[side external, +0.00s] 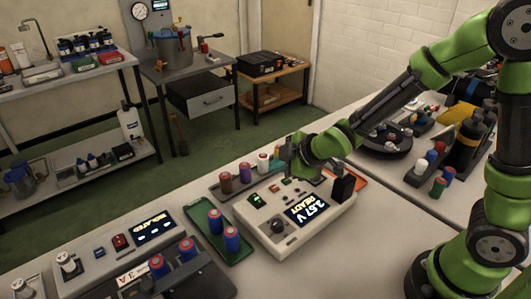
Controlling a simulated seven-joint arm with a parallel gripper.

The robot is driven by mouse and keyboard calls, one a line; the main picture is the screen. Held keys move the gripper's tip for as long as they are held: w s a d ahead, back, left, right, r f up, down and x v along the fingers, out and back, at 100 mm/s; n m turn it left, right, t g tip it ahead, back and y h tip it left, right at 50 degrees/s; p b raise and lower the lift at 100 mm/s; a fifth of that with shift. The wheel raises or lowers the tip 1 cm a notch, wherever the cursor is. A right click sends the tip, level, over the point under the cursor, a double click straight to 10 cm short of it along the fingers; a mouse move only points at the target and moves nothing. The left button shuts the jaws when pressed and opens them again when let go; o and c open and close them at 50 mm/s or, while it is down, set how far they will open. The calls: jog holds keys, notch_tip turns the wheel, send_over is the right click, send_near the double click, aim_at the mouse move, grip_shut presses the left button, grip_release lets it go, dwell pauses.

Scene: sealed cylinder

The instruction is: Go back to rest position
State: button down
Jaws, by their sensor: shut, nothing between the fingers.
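My gripper (293,170) is at the end of my green arm, low over the back of a white meter box (270,233).
A green tray (203,240) with red-and-blue cylinders stands left of the box. A white "ISOLATED" panel (124,240) is further left. Several small bottles (245,172) stand behind the box. A round dark tray (382,149) and more bottles are at right.

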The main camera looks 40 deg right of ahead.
jog(key=shift+s+d+f+m, duration=0.1)
jog(key=shift+s+f+m, duration=0.1)
jog(key=shift+m, duration=0.1)
jog(key=s+m, duration=0.1)
jog(key=s+g, duration=0.1)
jog(key=s+f+m+g, duration=0.1)
jog(key=shift+d+m+h, duration=0.3)
jog(key=shift+d, duration=0.05)
jog(key=s+d+r+m, duration=0.2)
jog(key=s+r+m, duration=0.4)
jog(key=s+r, duration=0.2)
jog(key=s+d+r+m, duration=0.2)
jog(key=s+r+m, duration=0.4)
jog(key=s+r, duration=0.1)
jog(key=shift+s+d+r, duration=0.3)
jog(key=shift+s+r, duration=0.05)
jog(key=shift+r, duration=0.1)
jog(key=shift+f, duration=0.1)
